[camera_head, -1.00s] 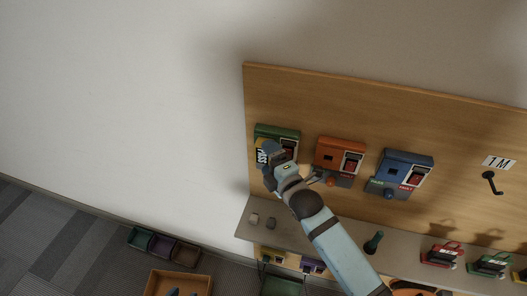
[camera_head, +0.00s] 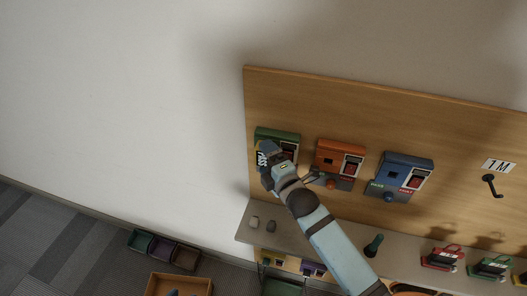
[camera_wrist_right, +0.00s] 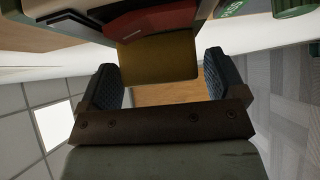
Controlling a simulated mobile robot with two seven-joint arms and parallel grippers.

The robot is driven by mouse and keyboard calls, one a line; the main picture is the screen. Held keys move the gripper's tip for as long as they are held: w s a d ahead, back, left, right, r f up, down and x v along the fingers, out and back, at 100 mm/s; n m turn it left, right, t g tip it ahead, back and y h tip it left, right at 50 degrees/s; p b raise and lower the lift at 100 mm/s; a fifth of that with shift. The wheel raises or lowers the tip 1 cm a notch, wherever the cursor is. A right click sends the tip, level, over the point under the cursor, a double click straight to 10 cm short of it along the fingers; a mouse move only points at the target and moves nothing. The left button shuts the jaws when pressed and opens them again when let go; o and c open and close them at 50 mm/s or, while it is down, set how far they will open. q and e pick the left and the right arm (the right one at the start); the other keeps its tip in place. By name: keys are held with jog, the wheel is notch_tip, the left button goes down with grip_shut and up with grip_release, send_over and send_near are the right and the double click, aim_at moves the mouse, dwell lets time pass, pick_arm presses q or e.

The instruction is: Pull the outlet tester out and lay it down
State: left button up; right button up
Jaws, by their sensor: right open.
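A yellow block (camera_wrist_right: 160,57), which looks like the outlet tester, sits in front of a red part in the right wrist view. My right gripper (camera_wrist_right: 165,82) is open, its two dark pads on either side of the block's lower end, with gaps visible. In the head view, my right gripper (camera_head: 270,165) is at the green unit (camera_head: 277,134) on the wooden board, covering most of its front.
An orange unit (camera_head: 340,158) and a blue unit (camera_head: 404,173) hang to the right on the board (camera_head: 450,140). A grey shelf (camera_head: 325,238) below holds small items. Red and green devices stand farther right. Bins and an orange crate (camera_head: 207,283) are at lower left.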

jog(key=c, duration=1.2)
jog(key=shift+s+a+p, duration=0.2)
jog(key=shift+s+p, duration=0.05)
jog(key=shift+s, duration=0.4)
jog(key=shift+s+a+p, duration=0.2)
jog(key=shift+s, duration=0.4)
jog(key=shift+s+a+p, duration=0.25)
jog(key=shift+s+p, duration=0.05)
jog(key=shift+s, duration=0.5)
jog(key=shift+s+a+p, duration=0.25)
jog(key=shift+s, duration=0.55)
